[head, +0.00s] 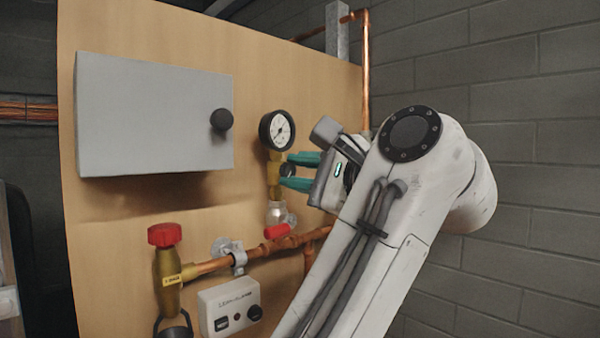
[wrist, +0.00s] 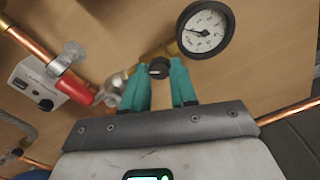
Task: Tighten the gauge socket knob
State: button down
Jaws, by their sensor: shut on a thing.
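The gauge socket knob (wrist: 158,68) is small, round and black. It sits on the brass socket (head: 274,172) below the round white-faced gauge (head: 277,130). In the wrist view the gauge (wrist: 205,29) is to the upper right of the knob. My gripper (head: 291,171) reaches in from the right with teal fingers. In the wrist view its fingertips (wrist: 162,70) stand on either side of the knob, shut on it. In the head view the fingers partly cover the knob.
A grey box (head: 150,115) with a black knob is left of the gauge. A red-handled valve (head: 278,230) sits just below the socket. A copper pipe (head: 210,266), a brass valve with a red cap (head: 166,262) and a white alarm box (head: 229,306) are lower left.

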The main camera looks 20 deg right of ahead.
jog(key=m, duration=0.5)
jog(key=shift+f+m, duration=0.15)
jog(key=shift+m, duration=0.25)
jog(key=m, duration=0.5)
jog(key=shift+f, duration=0.1)
jog(key=c, duration=0.9)
grip_release()
jog(key=shift+s, duration=0.1)
